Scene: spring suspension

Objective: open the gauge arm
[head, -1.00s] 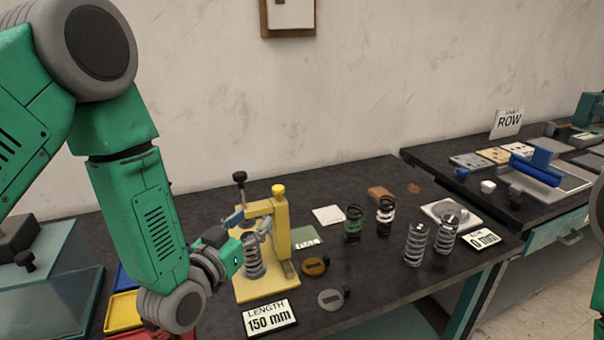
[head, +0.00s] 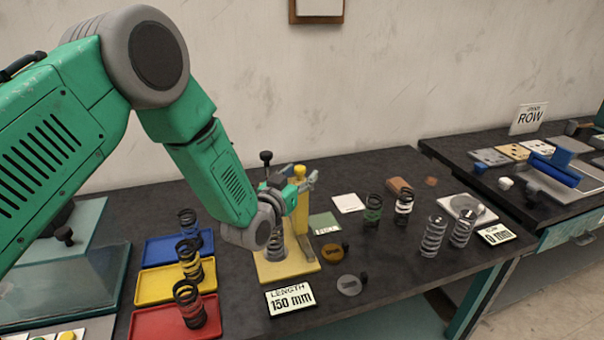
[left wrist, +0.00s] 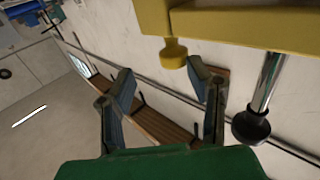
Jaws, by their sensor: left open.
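The yellow spring gauge (head: 302,232) stands on its yellow base on the dark bench, with a coil spring (head: 275,243) upright in it. Its yellow knob (head: 300,171) and a black-knobbed lever (head: 266,157) rise at the top. In the left wrist view the yellow knob (left wrist: 173,52) and a chrome rod with a black knob (left wrist: 250,125) show. My left gripper (head: 312,181) is at the top of the gauge. It is open, its two fingers (left wrist: 167,90) near the yellow knob, with nothing visibly held. My forearm and wrist hide part of the gauge frame. My right gripper is not in view.
Blue, yellow and red trays (head: 175,283) with dark springs stand left of the gauge. A "LENGTH 150 mm" display (head: 290,299) and two round discs (head: 332,252) lie close in front and right. Several springs (head: 433,236) stand further right.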

